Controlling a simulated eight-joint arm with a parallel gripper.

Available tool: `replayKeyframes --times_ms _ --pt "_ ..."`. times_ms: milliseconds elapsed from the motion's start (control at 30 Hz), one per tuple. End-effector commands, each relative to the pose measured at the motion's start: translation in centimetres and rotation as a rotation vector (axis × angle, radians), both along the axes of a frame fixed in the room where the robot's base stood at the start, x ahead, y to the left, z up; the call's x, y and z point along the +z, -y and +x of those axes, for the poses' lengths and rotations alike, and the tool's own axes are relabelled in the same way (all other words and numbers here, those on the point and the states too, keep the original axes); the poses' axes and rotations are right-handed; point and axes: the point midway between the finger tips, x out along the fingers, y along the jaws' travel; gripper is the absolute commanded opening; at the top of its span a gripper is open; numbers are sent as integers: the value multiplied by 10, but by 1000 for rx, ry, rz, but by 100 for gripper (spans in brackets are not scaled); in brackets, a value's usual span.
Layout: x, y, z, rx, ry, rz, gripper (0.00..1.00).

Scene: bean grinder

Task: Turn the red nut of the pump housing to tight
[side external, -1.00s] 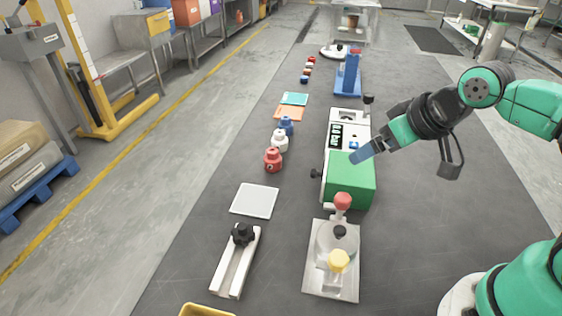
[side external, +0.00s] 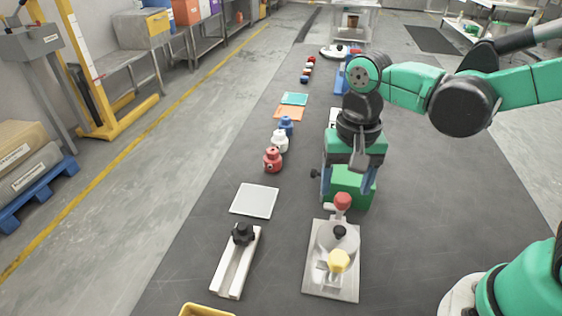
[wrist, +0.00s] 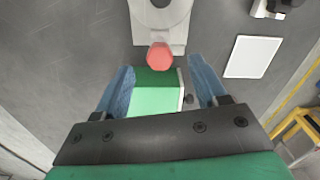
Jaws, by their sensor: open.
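The red nut (side external: 342,201) sits at the far end of the grey pump housing (side external: 325,240), close to the near side of the green box (side external: 350,190). In the wrist view the red nut (wrist: 159,56) is faceted and lies just beyond my fingertips, with part of the housing (wrist: 160,15) above it. My gripper (side external: 348,192) is open and points down over the green box. In the wrist view my gripper (wrist: 163,76) has its two blue fingers apart, with the green box showing between them. Nothing is held.
To the left are a white plate (side external: 254,200), a rail with a black knob (side external: 235,262), and red, white and blue bottles (side external: 273,160). The bench right of the housing is clear.

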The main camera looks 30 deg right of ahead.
Motion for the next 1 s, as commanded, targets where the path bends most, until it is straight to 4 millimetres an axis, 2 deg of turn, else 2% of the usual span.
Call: replayKeyframes --times_ms 200,567,667,800,833,1000 --pt "-19 0 0 1 1 0 65" --pt "-24 0 0 1 1 0 65" --pt "-24 0 0 1 1 0 42" --pt "-24 0 0 1 1 0 2" --pt "-24 0 0 1 1 0 0" --pt "-24 0 0 5 1 0 0"
